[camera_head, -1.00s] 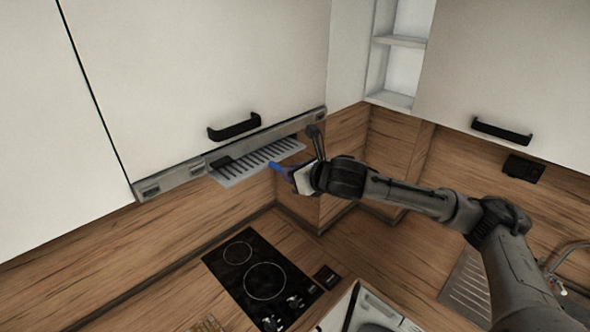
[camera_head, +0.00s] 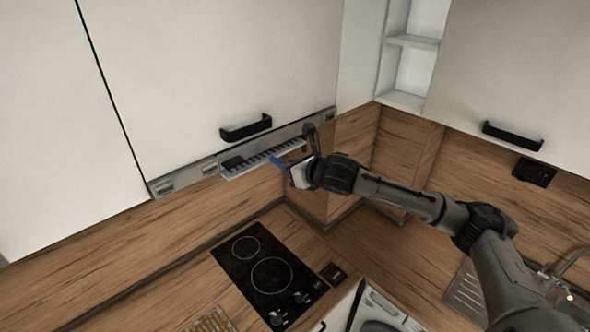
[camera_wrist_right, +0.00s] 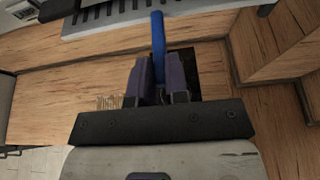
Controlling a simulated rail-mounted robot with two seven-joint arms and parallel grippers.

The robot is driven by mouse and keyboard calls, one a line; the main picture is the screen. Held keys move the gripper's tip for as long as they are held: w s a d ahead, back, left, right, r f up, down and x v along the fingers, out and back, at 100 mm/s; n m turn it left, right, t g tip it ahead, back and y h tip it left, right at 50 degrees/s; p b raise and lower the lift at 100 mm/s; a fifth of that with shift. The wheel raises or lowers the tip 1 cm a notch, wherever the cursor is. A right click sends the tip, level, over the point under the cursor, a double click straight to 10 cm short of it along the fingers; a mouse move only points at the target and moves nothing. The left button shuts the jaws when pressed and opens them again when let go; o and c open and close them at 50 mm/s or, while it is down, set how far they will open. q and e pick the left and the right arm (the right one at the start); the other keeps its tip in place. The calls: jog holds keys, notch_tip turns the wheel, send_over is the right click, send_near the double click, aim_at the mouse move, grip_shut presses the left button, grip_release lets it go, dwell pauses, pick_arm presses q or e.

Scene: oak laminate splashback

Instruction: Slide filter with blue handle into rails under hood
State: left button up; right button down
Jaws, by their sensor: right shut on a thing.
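The filter (camera_head: 262,162) is a light grey slotted panel, close under the grey front strip of the hood (camera_head: 182,178). Its upper part is hidden behind that strip, and the rails cannot be made out. Its blue handle (camera_head: 277,162) points down toward my right gripper (camera_head: 287,168). In the right wrist view the blue handle (camera_wrist_right: 158,35) runs from between the dark fingers of my right gripper (camera_wrist_right: 158,75) up to the slotted filter (camera_wrist_right: 118,16). The right gripper is shut on the handle. My left gripper is not in view.
A black cooktop (camera_head: 263,272) lies on the wooden counter below. A cabinet door with a black handle (camera_head: 246,128) hangs above the hood. The wooden splashback corner (camera_head: 318,190) is close behind the gripper. A sink (camera_head: 466,292) is at the right.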

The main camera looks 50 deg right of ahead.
jog(key=shift+w, duration=0.2)
jog(key=c, duration=1.1)
grip_release()
jog(key=shift+o, duration=0.2)
jog(key=s+a+f+b, duration=0.1)
jog(key=s+f+b, duration=0.1)
jog(key=s+b, duration=0.9)
jog(key=shift+a+b, duration=0.25)
jog(key=shift+b, duration=0.95)
